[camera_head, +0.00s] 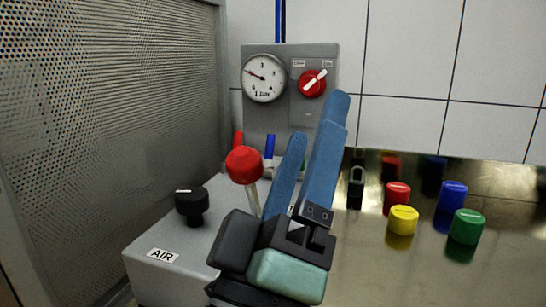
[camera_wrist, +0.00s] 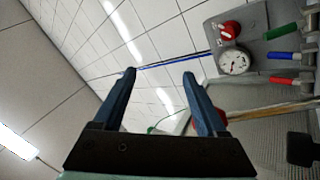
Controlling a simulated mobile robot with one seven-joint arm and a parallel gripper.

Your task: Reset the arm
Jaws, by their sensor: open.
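My gripper (camera_head: 316,118) has two blue fingers, spread apart with nothing between them. In the head view it points up and away, in front of the grey control box and to the right of the red ball lever (camera_head: 244,164). In the wrist view my gripper (camera_wrist: 159,74) shows its open fingers against the tiled wall and a blue line. The red ball is partly hidden behind the right finger there. I cannot tell how far the fingers are from the panel.
A grey panel with a gauge (camera_head: 263,78) and red rotary switch (camera_head: 312,83) stands behind. A black knob (camera_head: 192,205) sits on the box marked AIR (camera_head: 163,255). Red, yellow (camera_head: 403,219), blue and green caps and a black padlock (camera_head: 356,187) stand on the shiny worktop. Perforated metal (camera_head: 120,110) walls the left.

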